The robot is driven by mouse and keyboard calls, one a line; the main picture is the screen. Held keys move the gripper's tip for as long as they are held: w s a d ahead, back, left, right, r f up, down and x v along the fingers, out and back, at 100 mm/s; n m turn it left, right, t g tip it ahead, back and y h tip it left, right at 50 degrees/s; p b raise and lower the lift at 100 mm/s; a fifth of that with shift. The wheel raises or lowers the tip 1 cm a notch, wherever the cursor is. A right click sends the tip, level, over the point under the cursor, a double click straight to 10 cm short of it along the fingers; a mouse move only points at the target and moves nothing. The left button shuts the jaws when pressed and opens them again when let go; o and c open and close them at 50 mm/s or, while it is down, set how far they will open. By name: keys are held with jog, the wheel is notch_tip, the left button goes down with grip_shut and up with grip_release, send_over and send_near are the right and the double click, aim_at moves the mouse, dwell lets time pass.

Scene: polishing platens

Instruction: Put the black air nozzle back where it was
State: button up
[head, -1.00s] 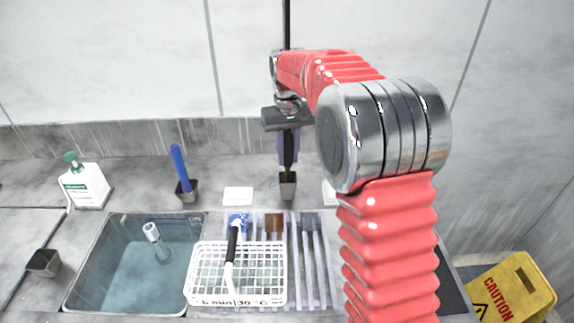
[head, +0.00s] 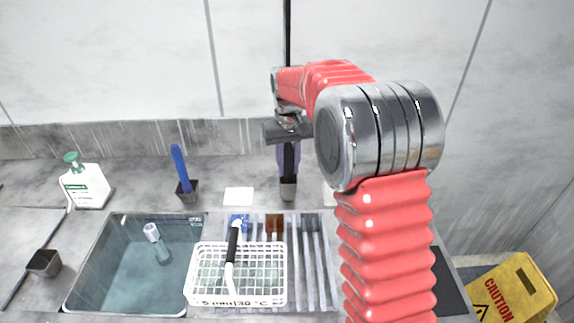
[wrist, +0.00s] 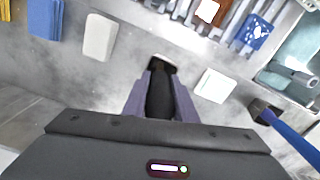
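My gripper (head: 289,160) has purple fingers, closed on the black air nozzle (head: 288,162), which is upright. In the wrist view the nozzle (wrist: 160,97) sits between the two fingers.
A blue-handled tool (head: 179,167) stands in a similar holder to the left, with a white pad (head: 238,196) between. In front are a sink (head: 110,285), a white basket (head: 262,293) and a slotted rack (head: 323,262). A soap bottle (head: 85,188) stands far left.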

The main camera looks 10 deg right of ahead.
aim_at(289, 146)
jog(key=o, duration=0.4)
notch_tip(289, 146, up, 12)
jog(key=shift+f, duration=0.1)
jog(key=shift+r, duration=0.2)
dwell(0.4)
jog(key=shift+s, duration=0.1)
dwell(0.5)
